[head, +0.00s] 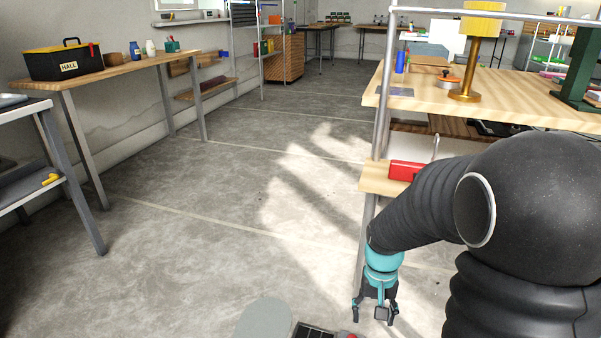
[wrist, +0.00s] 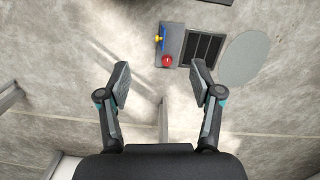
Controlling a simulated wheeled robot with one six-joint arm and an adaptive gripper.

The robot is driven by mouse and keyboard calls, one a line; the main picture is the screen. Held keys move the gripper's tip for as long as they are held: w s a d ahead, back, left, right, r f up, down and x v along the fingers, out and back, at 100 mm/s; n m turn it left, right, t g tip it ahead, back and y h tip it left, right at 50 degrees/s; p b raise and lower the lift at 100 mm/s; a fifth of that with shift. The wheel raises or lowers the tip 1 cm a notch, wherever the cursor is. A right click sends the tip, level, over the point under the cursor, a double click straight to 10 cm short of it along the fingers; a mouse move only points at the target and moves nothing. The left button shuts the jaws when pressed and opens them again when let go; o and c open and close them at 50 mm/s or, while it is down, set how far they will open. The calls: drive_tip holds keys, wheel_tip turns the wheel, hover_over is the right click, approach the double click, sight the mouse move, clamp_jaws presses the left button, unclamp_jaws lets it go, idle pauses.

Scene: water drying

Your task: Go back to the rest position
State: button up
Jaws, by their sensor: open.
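My gripper (head: 375,306) hangs low in the lower middle of the head view, pointing down beside the front leg of the wooden workbench (head: 545,106). Its two fingers are spread apart with nothing between them. The wrist view shows my gripper (wrist: 160,83) open over bare grey floor. My black arm reaches in from the right side of the head view and bends down to the teal wrist.
A red box (head: 404,171) lies on the bench's lower shelf close to my arm. A brass-coloured stand (head: 466,70) is on the bench top. A wooden table (head: 125,70) with a black toolbox (head: 64,62) stands at left. The floor between (head: 230,190) is clear.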

drive_tip(key=s+r+t+p, duration=0.2)
drive_tip(key=s+r, duration=0.2)
drive_tip(key=r, duration=0.4)
drive_tip(key=s+r+n+t+p, duration=0.1)
drive_tip(key=s+r+t+p, duration=0.1)
drive_tip(key=s+r, duration=0.3)
drive_tip(key=s+r+t+p, duration=0.2)
drive_tip(key=s+r, duration=0.3)
drive_tip(key=r, duration=0.8)
drive_tip(key=shift+a+r+n+t+p, duration=0.25)
drive_tip(key=shift+a+n+t+p, duration=0.15)
drive_tip(key=shift+s, duration=0.1)
